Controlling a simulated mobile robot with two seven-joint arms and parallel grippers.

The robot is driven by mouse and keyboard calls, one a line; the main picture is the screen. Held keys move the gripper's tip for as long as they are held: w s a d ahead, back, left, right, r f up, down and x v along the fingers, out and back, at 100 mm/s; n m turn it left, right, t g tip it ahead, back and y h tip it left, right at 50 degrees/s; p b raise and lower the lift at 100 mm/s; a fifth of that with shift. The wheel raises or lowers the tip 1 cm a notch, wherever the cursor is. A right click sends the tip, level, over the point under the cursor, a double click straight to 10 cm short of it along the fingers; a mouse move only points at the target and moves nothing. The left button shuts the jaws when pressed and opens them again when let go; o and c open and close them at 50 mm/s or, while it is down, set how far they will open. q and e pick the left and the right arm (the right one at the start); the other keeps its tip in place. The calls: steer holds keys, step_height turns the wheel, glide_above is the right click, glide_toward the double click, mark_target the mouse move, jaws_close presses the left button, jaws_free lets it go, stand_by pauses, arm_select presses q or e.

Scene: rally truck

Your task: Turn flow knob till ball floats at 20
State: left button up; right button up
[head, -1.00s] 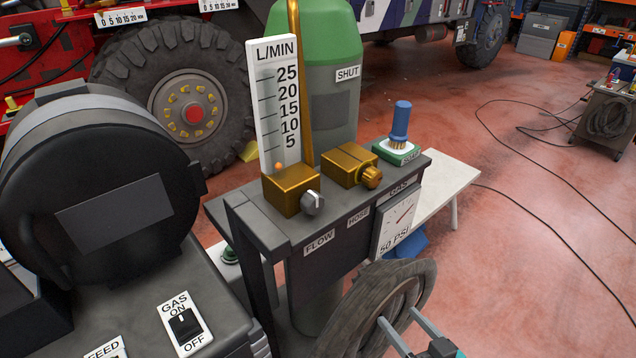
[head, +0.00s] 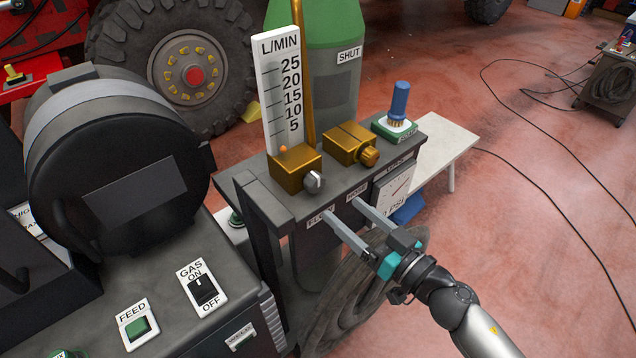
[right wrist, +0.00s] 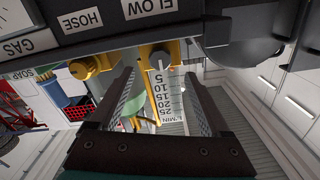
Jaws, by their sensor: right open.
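The silver flow knob (head: 314,182) sits on the front of a brass block (head: 294,170), above the FLOW label. It also shows in the right wrist view (right wrist: 160,59). The white L/MIN scale (head: 281,85) stands behind the block, marked 5 to 25. The small orange ball (head: 283,149) is at the scale's bottom, below the 5 mark. My right gripper (head: 343,208) is open and empty, in front of the panel, below and right of the knob in the head view. In the right wrist view its fingers (right wrist: 158,76) stand either side of the knob, apart from it. My left gripper is not in view.
A second brass block (head: 350,143) with a brass knob (head: 370,156) stands right of the flow block. A blue-handled brush (head: 399,103) is on the green soap tin. The GAS gauge (head: 394,190) is on the front panel. A hose coil (head: 340,305) hangs below my right gripper.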

mark_target(319, 187)
steer(key=x, duration=0.9)
steer(key=shift+c, duration=0.3)
jaws_close()
steer(key=shift+n, duration=0.4)
steer(key=shift+n+p, duration=0.65)
steer(key=shift+n, duration=0.55)
steer(key=shift+d+n+p, duration=0.1)
steer(key=shift+n+p, duration=0.2)
steer(key=shift+n, duration=1.5)
